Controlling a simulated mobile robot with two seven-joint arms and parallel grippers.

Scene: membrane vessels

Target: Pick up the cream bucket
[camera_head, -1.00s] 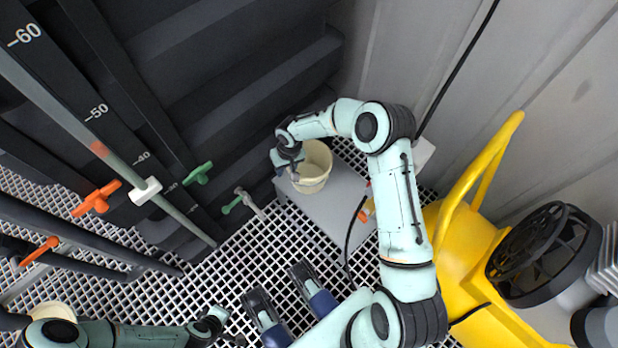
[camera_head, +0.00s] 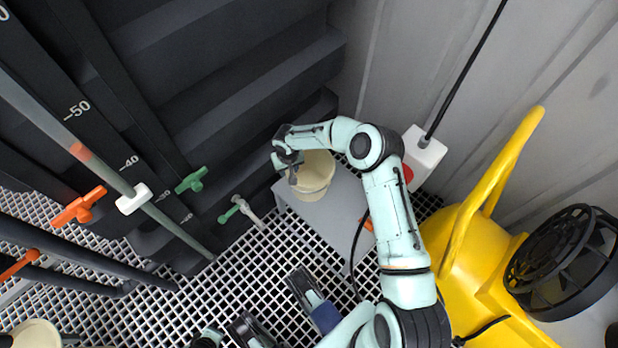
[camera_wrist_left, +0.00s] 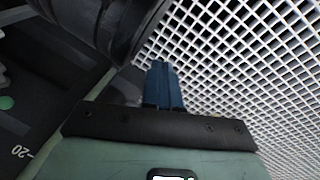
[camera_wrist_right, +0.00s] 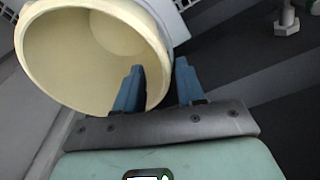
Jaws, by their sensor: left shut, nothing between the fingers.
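The cream bucket (camera_head: 318,178) stands on a grey box in the head view, its mouth open upward. My right gripper (camera_head: 291,170) is at the bucket's left rim. In the right wrist view the bucket (camera_wrist_right: 85,55) fills the upper left. The fingers of my right gripper (camera_wrist_right: 160,68) are apart, one in front of the bucket's mouth and one outside its wall, with the rim between them. My left gripper (camera_wrist_left: 163,66) is shut and empty above the white grating. It is mostly cut off at the bottom of the head view.
The grey box (camera_head: 335,225) stands by a dark ribbed wall. Green (camera_head: 191,180) and orange (camera_head: 78,207) valve handles are on the left. A second cream vessel (camera_head: 35,335) is at lower left. The grating (camera_head: 240,275) is clear mid-floor.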

